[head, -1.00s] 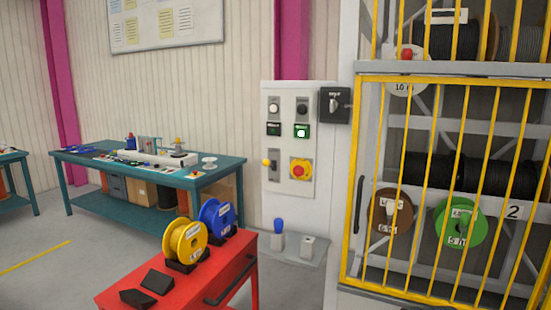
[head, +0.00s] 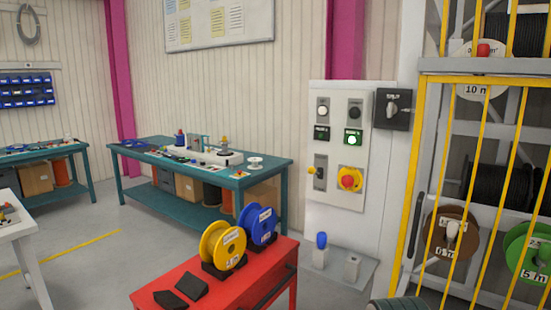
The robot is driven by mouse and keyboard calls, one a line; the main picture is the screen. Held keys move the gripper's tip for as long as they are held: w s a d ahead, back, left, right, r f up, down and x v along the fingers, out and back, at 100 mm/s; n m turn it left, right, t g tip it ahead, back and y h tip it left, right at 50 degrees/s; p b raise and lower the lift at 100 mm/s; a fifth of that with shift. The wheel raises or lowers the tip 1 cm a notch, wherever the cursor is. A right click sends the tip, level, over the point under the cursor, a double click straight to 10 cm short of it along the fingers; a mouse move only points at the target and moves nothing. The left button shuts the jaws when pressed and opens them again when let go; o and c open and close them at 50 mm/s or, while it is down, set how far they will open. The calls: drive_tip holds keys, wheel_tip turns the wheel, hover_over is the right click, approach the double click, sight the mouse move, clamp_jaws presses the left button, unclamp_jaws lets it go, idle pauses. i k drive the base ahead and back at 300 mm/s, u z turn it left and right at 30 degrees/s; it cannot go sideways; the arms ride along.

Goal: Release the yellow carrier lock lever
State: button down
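The control panel (head: 337,150) stands upright on a white cabinet right of the picture's middle. The yellow lever (head: 312,171) sticks out at the left of a grey slotted plate (head: 320,172) low on the panel. It sits about mid-height of that plate; its exact setting is too small to tell. Beside it on the right is a red stop button (head: 348,181) on a yellow plate. A green lit button (head: 353,138) is above that. My gripper is not in view; a dark rounded part, perhaps of my arm, shows at the bottom edge.
A red cart (head: 235,277) with yellow (head: 222,245) and blue (head: 258,228) reels stands in front, left of the panel. A grey shelf (head: 345,268) with a blue-topped post (head: 321,243) juts out below the panel. A yellow barred gate (head: 412,180) fronts the reel rack at right.

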sight(311, 170)
drive_tip(key=u, duration=0.2)
drive_tip(key=i, duration=1.05)
drive_tip(key=z, duration=0.2)
